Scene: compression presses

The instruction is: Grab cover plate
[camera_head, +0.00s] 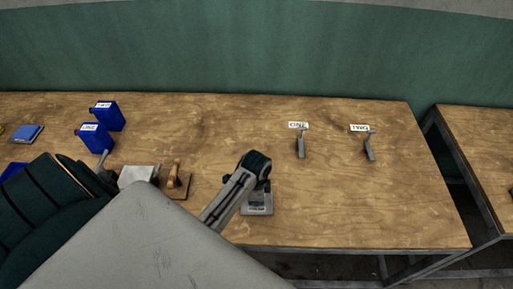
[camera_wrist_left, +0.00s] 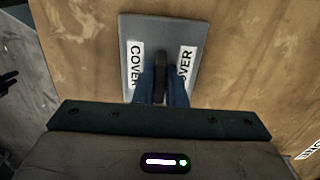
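The cover plate (camera_wrist_left: 135,28) is a grey rectangle with two white COVER labels and a dark upright handle (camera_wrist_left: 160,72) between them. In the head view the plate (camera_head: 257,210) lies near the table's front edge, partly hidden by my left arm. My left gripper (camera_wrist_left: 161,90) is over the plate, with its two blue fingers close on either side of the handle. They look shut on it, with no clear gap. The plate appears at the tabletop; I cannot tell whether it is lifted. My right gripper is not in view.
Two blue containers (camera_head: 107,118) (camera_head: 97,140) stand at left. A wooden-handled block (camera_head: 175,182) lies left of the plate. The table's middle is clear; a second table (camera_head: 485,150) stands at right.

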